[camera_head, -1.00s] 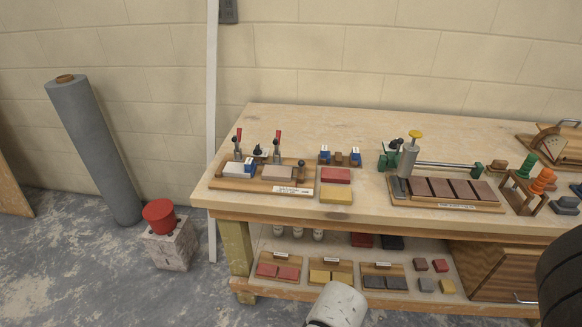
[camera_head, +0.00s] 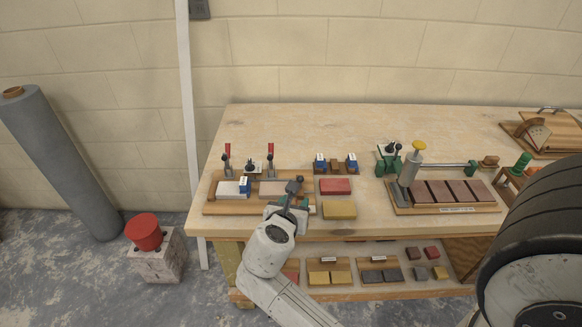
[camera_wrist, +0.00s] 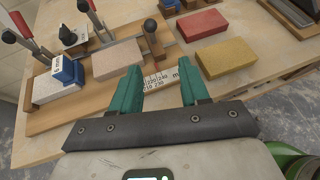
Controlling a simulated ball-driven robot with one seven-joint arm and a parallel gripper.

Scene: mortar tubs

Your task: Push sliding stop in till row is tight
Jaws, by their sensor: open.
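A wooden jig board (camera_wrist: 60,122) holds a row on the bench: a pale block (camera_wrist: 50,84), a blue-and-white spacer (camera_wrist: 68,72) and a beige block (camera_wrist: 118,59). The sliding stop (camera_wrist: 151,28), with a dark round knob, stands at the row's right end. It looks close to the beige block; I cannot tell whether they touch. A printed scale (camera_wrist: 160,80) lies on the board's front. My gripper (camera_wrist: 161,82) is open and empty, its green fingers in front of the stop. In the head view my gripper (camera_head: 292,200) covers the board's right end.
Two red-handled clamps (camera_head: 228,156) (camera_head: 270,158) stand behind the row. A red block (camera_head: 335,186) and a yellow block (camera_head: 340,210) lie right of the board. A second jig (camera_head: 447,211) with brown tiles sits farther right. The back of the bench is clear.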

